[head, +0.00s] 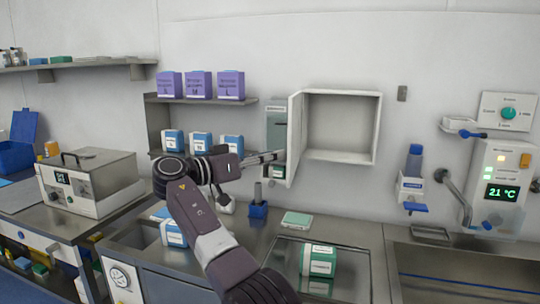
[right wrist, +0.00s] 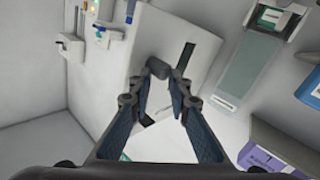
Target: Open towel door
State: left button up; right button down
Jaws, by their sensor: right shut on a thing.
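The white towel cabinet (head: 342,127) on the wall stands open and its inside looks empty. Its white door (head: 295,140) is swung out on the left side, showing nearly edge-on. My right gripper (head: 276,157) is at the lower part of the door, reaching in from the left. In the right wrist view the fingers (right wrist: 158,88) are closed around a dark cylindrical handle (right wrist: 158,67) in front of the white door panel (right wrist: 150,35). The exact contact is partly hidden. My left gripper is not in view.
Left of the door hangs a grey-green dispenser (head: 276,128), close to the door. Shelves with purple boxes (head: 198,85) and blue-white boxes (head: 200,142) are further left.

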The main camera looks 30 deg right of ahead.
jog(key=shift+w+d+r, duration=0.25)
jog(key=shift+w+d, duration=0.05)
jog(key=shift+d, duration=0.05)
jog(key=shift+m+g, duration=0.3)
jog(key=c, duration=2.1)
grip_release()
jog(key=shift+d+f, duration=0.1)
jog(key=shift+d, duration=0.05)
jog(key=shift+o, duration=1.4)
jog(key=shift+w+d+f, duration=0.2)
jog(key=shift+d+f, duration=0.1)
jog(key=shift+d, duration=0.25)
jog(key=shift+a, duration=0.3)
jog(key=shift+f, duration=0.1)
